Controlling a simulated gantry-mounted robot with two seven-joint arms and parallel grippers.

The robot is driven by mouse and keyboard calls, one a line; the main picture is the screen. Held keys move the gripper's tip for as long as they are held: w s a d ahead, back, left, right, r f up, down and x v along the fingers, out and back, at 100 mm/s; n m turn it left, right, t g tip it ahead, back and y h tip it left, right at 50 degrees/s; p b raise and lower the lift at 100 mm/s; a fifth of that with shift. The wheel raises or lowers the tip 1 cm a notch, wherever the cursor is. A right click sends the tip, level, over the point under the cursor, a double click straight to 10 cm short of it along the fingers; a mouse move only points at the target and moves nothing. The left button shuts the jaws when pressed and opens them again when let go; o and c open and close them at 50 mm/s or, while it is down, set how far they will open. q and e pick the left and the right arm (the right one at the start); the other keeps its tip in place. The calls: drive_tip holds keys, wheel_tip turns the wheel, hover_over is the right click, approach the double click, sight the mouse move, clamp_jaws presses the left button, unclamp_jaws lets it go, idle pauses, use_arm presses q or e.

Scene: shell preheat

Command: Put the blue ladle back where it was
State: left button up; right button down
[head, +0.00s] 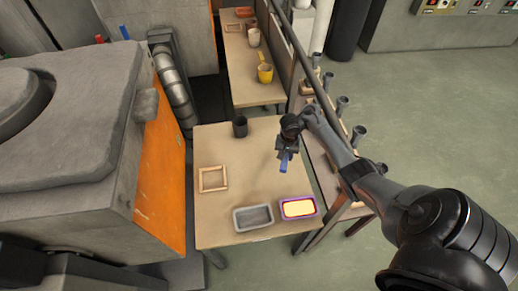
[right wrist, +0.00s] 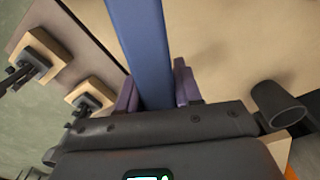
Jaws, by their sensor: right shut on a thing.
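My right gripper (head: 286,153) is above the table (head: 220,150), right of its middle. It is shut on the blue ladle (head: 285,163), whose blue part points down below the fingers. In the right wrist view, the ladle's long flat blue handle (right wrist: 145,45) runs between the two purplish fingers (right wrist: 155,95). The ladle's bowl cannot be made out. My left gripper is not in view.
On the table are a dark cup (head: 240,127), a wooden frame (head: 202,180), a grey tray (head: 237,222) and a purple-rimmed tray (head: 283,212) with pale yellow content. Dark holders on wooden blocks (right wrist: 88,92) stand along the right. The table's middle is clear.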

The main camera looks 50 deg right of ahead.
drive_tip(key=shift+s+f, duration=0.25)
drive_tip(key=shift+s, duration=0.05)
drive_tip(key=shift+w+f+b, duration=0.2)
drive_tip(key=shift+f+b, duration=0.1)
drive_tip(key=shift+b, duration=0.05)
drive_tip(key=w+f+b, duration=0.2)
drive_tip(key=w, duration=0.1)
drive_tip(key=w+a+f+b, duration=0.1)
drive_tip(key=w+f+b, duration=0.1)
drive_tip(key=w+b, duration=0.1)
drive_tip(key=w+f+b, duration=0.2)
drive_tip(key=w+b, duration=0.1)
drive_tip(key=w, duration=0.1)
drive_tip(key=shift+a+f, duration=0.1)
drive_tip(key=shift+a, duration=0.2)
drive_tip(key=shift+w+a+f+b, duration=0.1)
drive_tip(key=shift+w+f+b, duration=0.1)
drive_tip(key=shift+w+b, duration=0.35)
wheel_tip(320, 180, down, 4)
drive_tip(key=b, duration=0.3)
drive_tip(key=shift+r, duration=0.1)
